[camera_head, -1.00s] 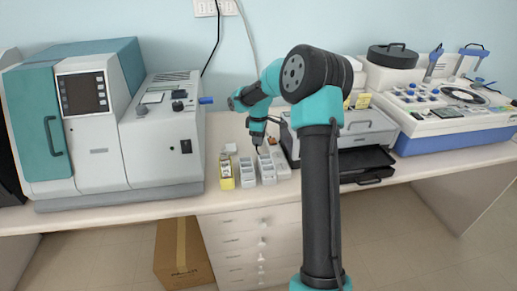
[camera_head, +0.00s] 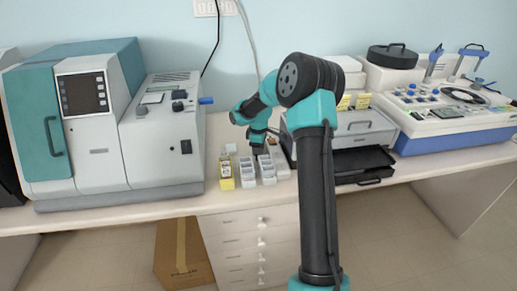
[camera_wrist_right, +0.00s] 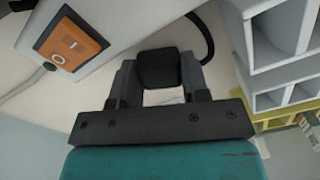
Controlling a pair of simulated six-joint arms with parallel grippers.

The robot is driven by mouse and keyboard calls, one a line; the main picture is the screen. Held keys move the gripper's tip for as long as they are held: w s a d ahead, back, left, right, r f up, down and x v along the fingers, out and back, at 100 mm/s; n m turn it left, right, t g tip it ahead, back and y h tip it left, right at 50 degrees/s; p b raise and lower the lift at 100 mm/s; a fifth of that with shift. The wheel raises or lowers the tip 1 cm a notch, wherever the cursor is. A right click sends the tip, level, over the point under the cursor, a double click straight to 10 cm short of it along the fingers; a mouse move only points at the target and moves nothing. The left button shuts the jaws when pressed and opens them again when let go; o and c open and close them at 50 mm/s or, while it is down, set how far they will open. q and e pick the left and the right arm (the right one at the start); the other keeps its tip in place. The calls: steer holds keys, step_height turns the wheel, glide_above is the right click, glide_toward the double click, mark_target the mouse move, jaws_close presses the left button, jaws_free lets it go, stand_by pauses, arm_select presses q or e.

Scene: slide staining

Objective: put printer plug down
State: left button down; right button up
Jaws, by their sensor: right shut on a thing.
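The printer plug (camera_wrist_right: 158,68) is a black block with a black cable, seen in the right wrist view between the two fingers. My right gripper (camera_wrist_right: 158,85) is shut on it, close above the pale table top. In the head view my right gripper (camera_head: 258,150) is small and low behind the white trays, in front of the wall and left of the printer (camera_head: 350,130). The plug itself cannot be made out there. Whether it touches the table is unclear. My left gripper is not in view.
White slide trays (camera_head: 267,172) and a yellow box (camera_head: 226,174) stand in front of the gripper. A large teal and white machine (camera_head: 100,120) is to the left. An orange switch (camera_wrist_right: 70,45) on a white housing is near the plug.

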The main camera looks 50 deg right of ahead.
steer(key=shift+f, duration=0.55)
steer(key=o, duration=1.2)
steer(key=shift+r, duration=0.1)
step_height(320, 180, up, 13)
stand_by(0.3)
